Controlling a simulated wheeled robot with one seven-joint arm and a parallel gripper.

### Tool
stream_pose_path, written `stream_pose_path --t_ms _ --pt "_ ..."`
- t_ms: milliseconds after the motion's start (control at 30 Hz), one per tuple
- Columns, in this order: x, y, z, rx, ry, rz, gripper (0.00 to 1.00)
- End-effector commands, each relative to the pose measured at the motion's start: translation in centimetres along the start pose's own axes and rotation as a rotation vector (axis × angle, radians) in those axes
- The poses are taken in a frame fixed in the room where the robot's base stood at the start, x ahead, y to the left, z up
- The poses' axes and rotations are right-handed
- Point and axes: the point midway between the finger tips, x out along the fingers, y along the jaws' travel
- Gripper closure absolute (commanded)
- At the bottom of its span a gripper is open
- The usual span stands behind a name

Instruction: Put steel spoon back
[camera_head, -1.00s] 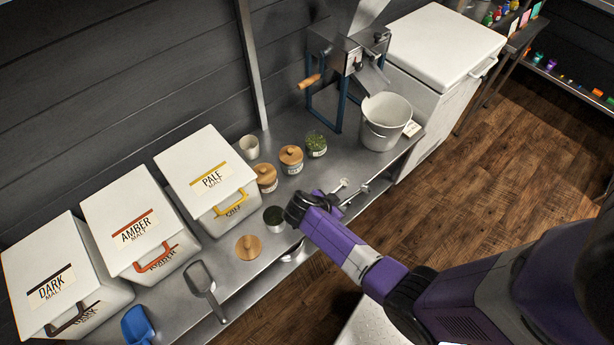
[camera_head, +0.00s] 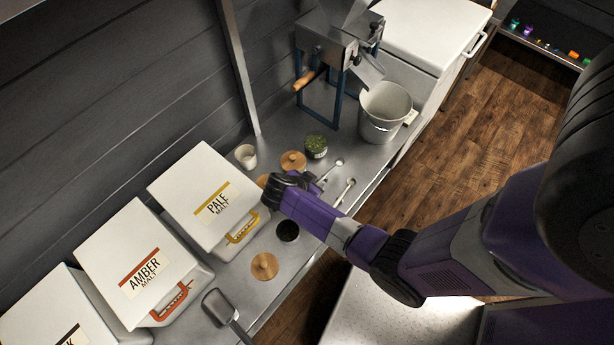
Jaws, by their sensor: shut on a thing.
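My gripper (camera_head: 290,182) is above the steel bench, beside the wooden-lidded jars, seen from behind and above. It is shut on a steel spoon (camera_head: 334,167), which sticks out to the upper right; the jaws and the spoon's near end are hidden. A second steel spoon-like tool (camera_head: 347,190) lies to its right, near the bench's front edge. An open dark jar (camera_head: 287,230) stands below the gripper, with a round wooden lid (camera_head: 264,266) lying apart from it. One wooden-lidded jar (camera_head: 293,161) stands just behind the gripper; another is partly hidden by it.
A jar of green herbs (camera_head: 316,146), a small beige cup (camera_head: 246,156), a white bucket (camera_head: 385,112) and a mill (camera_head: 335,50) stand behind. Pale malt (camera_head: 205,200) and amber malt bins (camera_head: 135,262) line the wall. A grey scoop (camera_head: 222,308) lies in front.

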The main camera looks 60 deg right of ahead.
Motion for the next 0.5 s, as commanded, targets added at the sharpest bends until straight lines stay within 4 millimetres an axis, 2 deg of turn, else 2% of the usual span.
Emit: stream_pose_path --t_ms 267,500 --pt "0.9 0.0 0.7 0.000 0.000 0.001 1.00" --pt "2.5 0.0 1.9 0.001 0.000 0.001 1.00"
